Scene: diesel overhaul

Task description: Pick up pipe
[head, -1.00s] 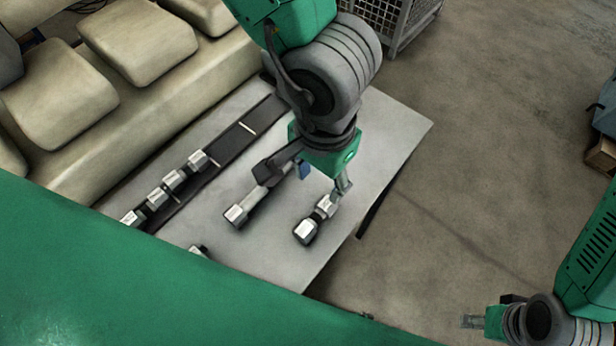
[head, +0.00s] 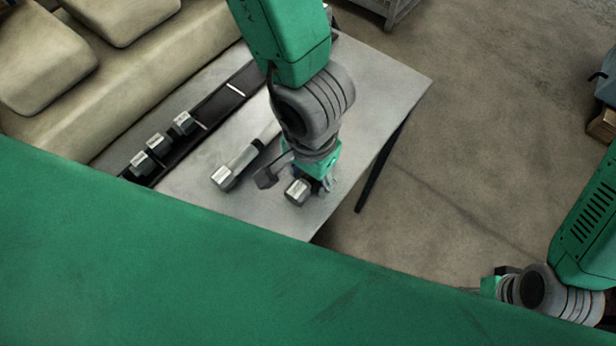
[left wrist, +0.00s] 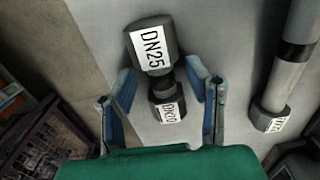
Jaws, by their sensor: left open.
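A short pipe piece (head: 298,191) with grey hexagonal ends lies on the grey table; the left wrist view shows its white labels, one reading DN25 (left wrist: 151,47). My left gripper (head: 298,181) is low over it. In the left wrist view its open fingers (left wrist: 165,88) stand on either side of the piece, with gaps. A longer pipe (head: 240,163) with a hexagonal end lies to its left, partly hidden by my arm; it also shows at the right of the left wrist view (left wrist: 288,70). My right gripper (head: 488,287) is at lower right, its fingers mostly hidden.
The table (head: 385,85) is bare towards its right corner. A dark strip (head: 215,105) carries several hexagonal fittings (head: 159,144) along the left. Open floor lies right of the table.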

